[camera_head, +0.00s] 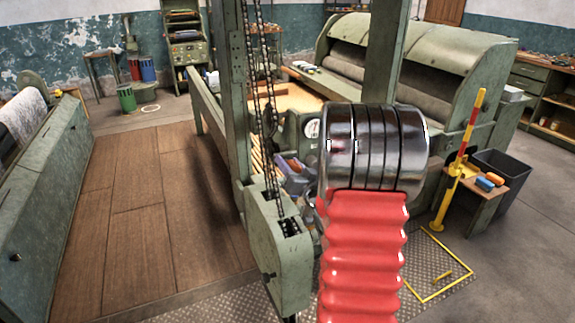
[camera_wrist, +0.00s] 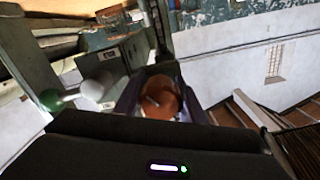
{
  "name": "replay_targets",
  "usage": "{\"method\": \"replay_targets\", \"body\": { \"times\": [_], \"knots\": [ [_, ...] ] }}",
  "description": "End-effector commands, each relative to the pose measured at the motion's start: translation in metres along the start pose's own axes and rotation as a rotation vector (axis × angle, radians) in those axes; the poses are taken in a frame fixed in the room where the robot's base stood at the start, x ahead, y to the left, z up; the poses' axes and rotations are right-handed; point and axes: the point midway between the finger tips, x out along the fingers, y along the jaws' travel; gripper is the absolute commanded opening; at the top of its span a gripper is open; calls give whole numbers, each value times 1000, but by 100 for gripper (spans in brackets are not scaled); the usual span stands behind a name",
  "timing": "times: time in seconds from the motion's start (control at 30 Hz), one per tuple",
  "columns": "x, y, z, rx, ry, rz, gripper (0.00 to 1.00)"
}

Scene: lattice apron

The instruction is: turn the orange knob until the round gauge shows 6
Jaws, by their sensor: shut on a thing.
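The orange knob (camera_wrist: 160,103) is in the wrist view, between the two dark fingers of my gripper (camera_wrist: 160,88). The fingers are shut on it from both sides. In the head view my gripper (camera_head: 291,170) shows only in part, to the left of my red and chrome arm; the knob cannot be made out there. The round gauge (camera_head: 312,128) is a small white dial on a green housing, just above my gripper in the head view. Its right edge is close to my arm, and its needle and figures are too small to read.
A green post with chains (camera_head: 267,110) and a chain box (camera_head: 278,245) stand close left of my arm. A yellow post (camera_head: 460,165) and small table (camera_head: 478,190) are at right. The wooden floor (camera_head: 150,210) is clear.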

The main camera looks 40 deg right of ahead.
Motion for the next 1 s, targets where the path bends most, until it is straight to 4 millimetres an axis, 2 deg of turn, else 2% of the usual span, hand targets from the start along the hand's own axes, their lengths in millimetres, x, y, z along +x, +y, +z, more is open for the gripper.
{"method": "replay_targets", "body": {
  "times": [0.03,0.7,1.0],
  "knots": [
    [-2,2,7,48,-14,7,14],
    [-2,3,8,681,-13,10,14],
    [-2,3,9,898,-12,12,14]
  ]
}}
